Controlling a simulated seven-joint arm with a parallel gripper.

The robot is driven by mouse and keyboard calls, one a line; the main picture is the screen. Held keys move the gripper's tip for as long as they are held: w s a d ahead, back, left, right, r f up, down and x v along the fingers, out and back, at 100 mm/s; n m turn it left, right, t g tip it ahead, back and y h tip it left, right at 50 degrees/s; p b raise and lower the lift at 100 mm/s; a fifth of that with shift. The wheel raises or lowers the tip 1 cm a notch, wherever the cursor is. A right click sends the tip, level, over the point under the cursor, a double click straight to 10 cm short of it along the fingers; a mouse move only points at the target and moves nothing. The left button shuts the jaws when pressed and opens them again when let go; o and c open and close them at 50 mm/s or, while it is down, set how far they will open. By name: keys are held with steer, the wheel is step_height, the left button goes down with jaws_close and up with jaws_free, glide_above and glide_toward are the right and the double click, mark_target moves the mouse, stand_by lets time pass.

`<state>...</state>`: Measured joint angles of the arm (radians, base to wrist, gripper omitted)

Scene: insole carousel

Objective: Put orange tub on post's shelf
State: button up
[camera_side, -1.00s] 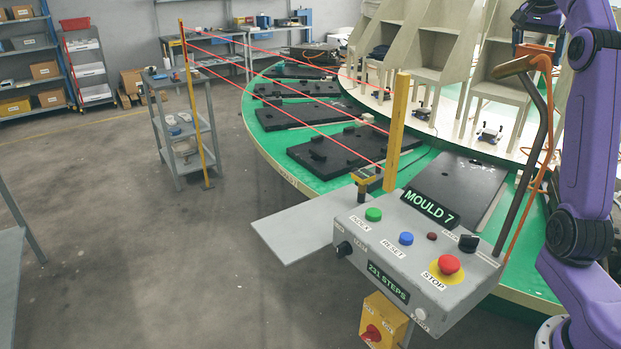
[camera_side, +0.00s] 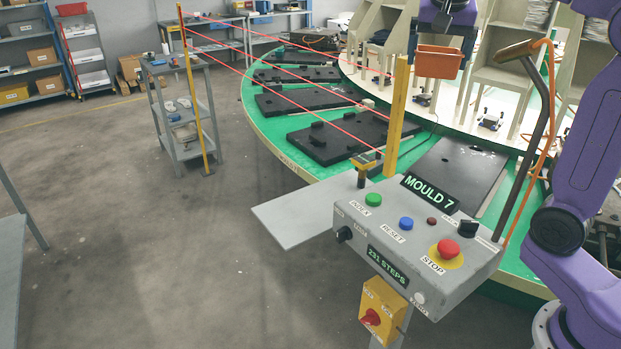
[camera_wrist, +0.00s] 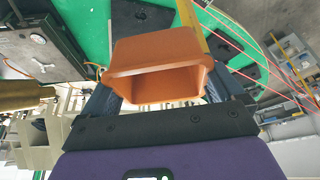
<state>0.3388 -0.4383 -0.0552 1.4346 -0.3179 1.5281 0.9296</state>
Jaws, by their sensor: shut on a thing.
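The orange tub (camera_side: 438,62) is held in the air below my gripper (camera_side: 445,28), at the upper right of the side view and in front of the cream chair-like stands. In the wrist view the tub (camera_wrist: 155,52) sits between the two dark fingers of my gripper (camera_wrist: 158,92), which is shut on it. Its open mouth shows and looks empty. The post's shelf is most likely the flat grey plate (camera_side: 300,217) on the left of the control box; it is bare. The tub is well apart from it, farther back and to the right.
The control box (camera_side: 420,245) with buttons and a red stop knob stands beside the plate. A yellow post (camera_side: 397,118) rises behind it, and red beams run to a far yellow pole (camera_side: 193,95). A bent dark handle (camera_side: 537,120) stands at right. Black moulds lie on the green carousel.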

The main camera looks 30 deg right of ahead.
steer(key=s+a+f+n+t+y, duration=0.1)
steer(key=a+f+n, duration=0.1)
steer(key=a, duration=0.5)
steer(key=a+f+n, duration=0.2)
steer(key=a+n, duration=0.1)
steer(key=a, duration=0.3)
steer(key=shift+y, duration=0.3)
steer(key=w+f, duration=0.1)
steer(key=f, duration=0.5)
steer(key=w+a+f, duration=0.1)
steer(key=w+f, duration=0.1)
steer(key=f, duration=0.4)
steer(key=w+f, duration=0.1)
steer(key=f, duration=0.5)
steer(key=shift+w+a+f, duration=0.25)
steer(key=shift+w+f, duration=0.1)
steer(key=shift+w, duration=0.05)
steer(key=shift+w+f, duration=0.1)
steer(key=shift+f, duration=0.2)
steer(key=w+f, duration=0.3)
steer(key=w, duration=0.1)
steer(key=w+a+f, duration=0.1)
steer(key=w+f, duration=0.2)
steer(key=w, duration=0.1)
steer(key=w+a+f, duration=0.1)
steer(key=w+f, duration=0.2)
steer(key=w, duration=0.2)
steer(key=shift+w+f, duration=0.35)
steer(key=shift+f, duration=1.6)
steer(key=shift+f, duration=0.15)
